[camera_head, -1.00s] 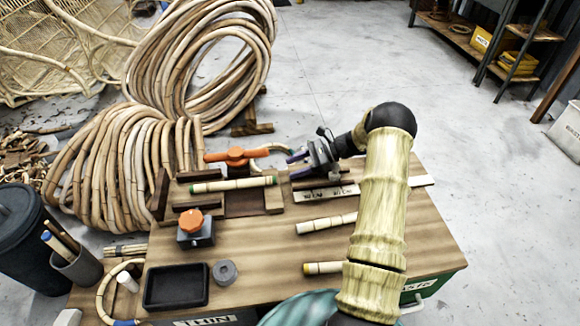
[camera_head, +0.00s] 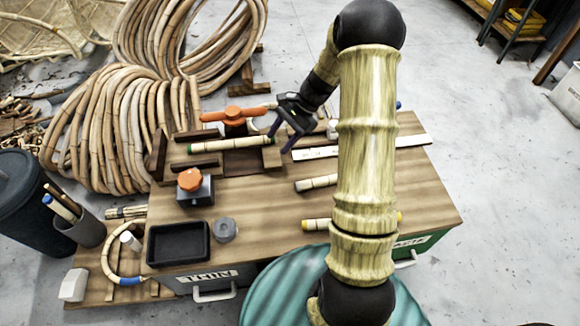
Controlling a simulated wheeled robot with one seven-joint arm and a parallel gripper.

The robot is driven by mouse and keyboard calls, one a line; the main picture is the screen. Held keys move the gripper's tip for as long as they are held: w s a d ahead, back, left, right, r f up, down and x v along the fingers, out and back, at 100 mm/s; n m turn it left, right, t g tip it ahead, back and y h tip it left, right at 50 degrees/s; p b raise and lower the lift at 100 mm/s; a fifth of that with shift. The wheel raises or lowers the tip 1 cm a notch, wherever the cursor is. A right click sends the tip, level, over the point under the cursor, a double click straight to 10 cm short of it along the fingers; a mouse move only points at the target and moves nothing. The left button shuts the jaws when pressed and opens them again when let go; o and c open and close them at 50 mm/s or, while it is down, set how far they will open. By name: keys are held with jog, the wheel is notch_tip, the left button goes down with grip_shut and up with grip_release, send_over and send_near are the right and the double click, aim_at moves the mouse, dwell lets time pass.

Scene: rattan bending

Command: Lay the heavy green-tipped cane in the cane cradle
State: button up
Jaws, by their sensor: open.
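The green-tipped cane (camera_head: 232,145) is a pale, short, jointed stick lying roughly left to right across a dark brown wooden fixture (camera_head: 240,163) on the bench. The fixture has raised dark wooden blocks at its left; I cannot tell for certain whether it is the cane cradle. My gripper (camera_head: 279,141) is open, with its fingers pointing down and left beside the cane's right end. It holds nothing. I cannot tell whether a finger touches the cane. My arm hides part of the bench to the right.
An orange-handled clamp (camera_head: 236,115) stands behind the cane, and an orange-knobbed block (camera_head: 194,187) in front. A yellow-tipped cane (camera_head: 318,224), another pale cane (camera_head: 314,183), a white ruler (camera_head: 412,141), a black tray (camera_head: 178,243) and a grey ring (camera_head: 225,229) lie on the bench.

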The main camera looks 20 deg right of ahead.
jog(key=s+a+r+n+t+h, duration=0.1)
jog(key=s+a+r+n+h, duration=0.1)
jog(key=s+n, duration=0.4)
jog(key=s+a+r+n+t+h, duration=0.2)
jog(key=s+r+n+h, duration=0.3)
jog(key=s, duration=0.6)
jog(key=r+n, duration=0.2)
jog(key=shift+s+n+h, duration=0.25)
jog(key=shift+n+h, duration=0.05)
